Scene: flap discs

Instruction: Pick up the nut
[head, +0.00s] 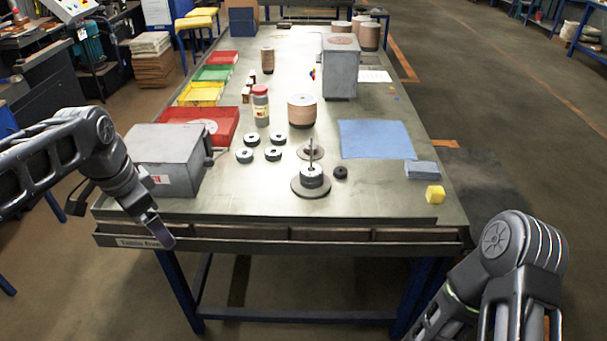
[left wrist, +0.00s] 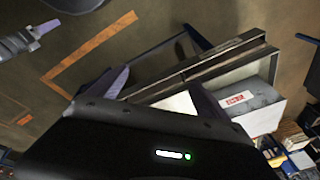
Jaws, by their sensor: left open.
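A small dark ring, which looks like the nut (head: 340,172), lies flat on the table just right of a round base (head: 311,190) with an upright spindle. A grey-white disc sits around the spindle. My left gripper (head: 158,232) hangs at the table's front left edge, well left of the nut and apart from it. In the left wrist view its two fingers (left wrist: 160,92) are spread with nothing held between them. The nut cannot be made out in that view. My right arm shows at the lower right, but its gripper is out of frame.
A grey box (head: 165,158) stands at the table's front left, close to my left arm. Several dark-holed discs (head: 274,154) lie left of the spindle. The front strip is clear.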

